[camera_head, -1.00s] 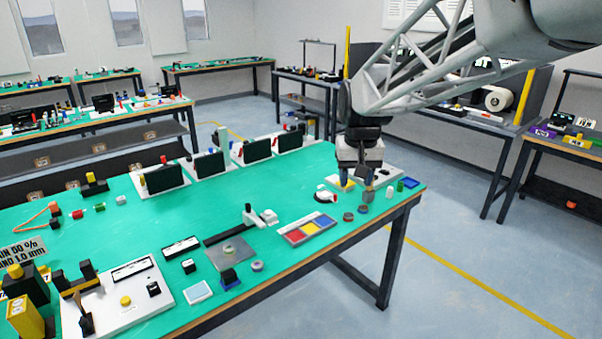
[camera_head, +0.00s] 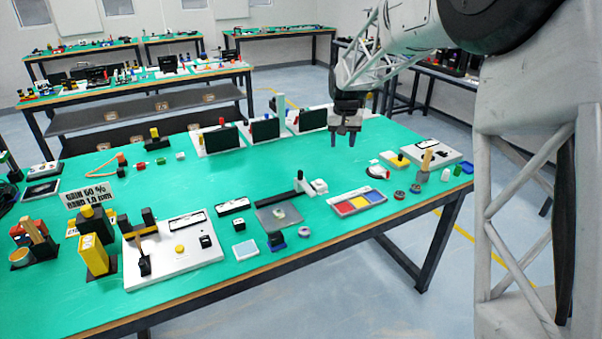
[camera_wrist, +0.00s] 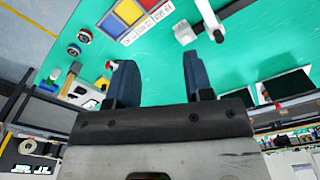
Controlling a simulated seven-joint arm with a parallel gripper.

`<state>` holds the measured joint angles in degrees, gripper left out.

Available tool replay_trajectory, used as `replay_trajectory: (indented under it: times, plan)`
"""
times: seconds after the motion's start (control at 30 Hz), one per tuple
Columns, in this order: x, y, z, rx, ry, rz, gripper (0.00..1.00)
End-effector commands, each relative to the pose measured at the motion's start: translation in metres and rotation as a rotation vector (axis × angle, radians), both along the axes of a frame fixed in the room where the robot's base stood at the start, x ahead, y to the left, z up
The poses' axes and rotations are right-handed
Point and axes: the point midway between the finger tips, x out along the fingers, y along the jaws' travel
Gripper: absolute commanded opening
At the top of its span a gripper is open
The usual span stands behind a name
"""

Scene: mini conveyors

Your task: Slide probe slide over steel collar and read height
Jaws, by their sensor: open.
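My gripper (camera_head: 346,138) is open and hangs above the back part of the green bench, near the small black screens. In the wrist view its two dark blue fingers (camera_wrist: 157,78) are apart with nothing between them. A likely probe slide, a white upright with a small block (camera_head: 319,186), stands at the end of a black rail, in front of and below my gripper; white parts of it show in the wrist view (camera_wrist: 184,32). A small round piece, possibly the steel collar (camera_head: 280,213), sits on a grey plate (camera_head: 264,220). I cannot tell either identity for sure.
A tray with red, yellow and blue fields (camera_head: 358,202) lies right of the rail. A wooden-handled grey piece (camera_head: 424,165) stands near a white panel (camera_head: 440,151). Black screens (camera_head: 265,130) line the back.

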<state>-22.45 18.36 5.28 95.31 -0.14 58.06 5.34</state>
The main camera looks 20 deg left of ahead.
Motion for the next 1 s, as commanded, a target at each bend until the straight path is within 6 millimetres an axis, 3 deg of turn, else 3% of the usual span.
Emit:
replay_trajectory:
  times: [0.3, 0.6, 0.8, 1.0]
  plan:
    - [0.044, 0.074, -0.054, -0.009, 0.024, 0.044, 0.47]
    - [0.071, 0.137, -0.103, -0.017, 0.041, 0.081, 0.47]
    - [0.078, 0.157, -0.120, -0.020, 0.047, 0.092, 0.47]
    - [0.079, 0.160, -0.123, -0.020, 0.048, 0.094, 0.47]
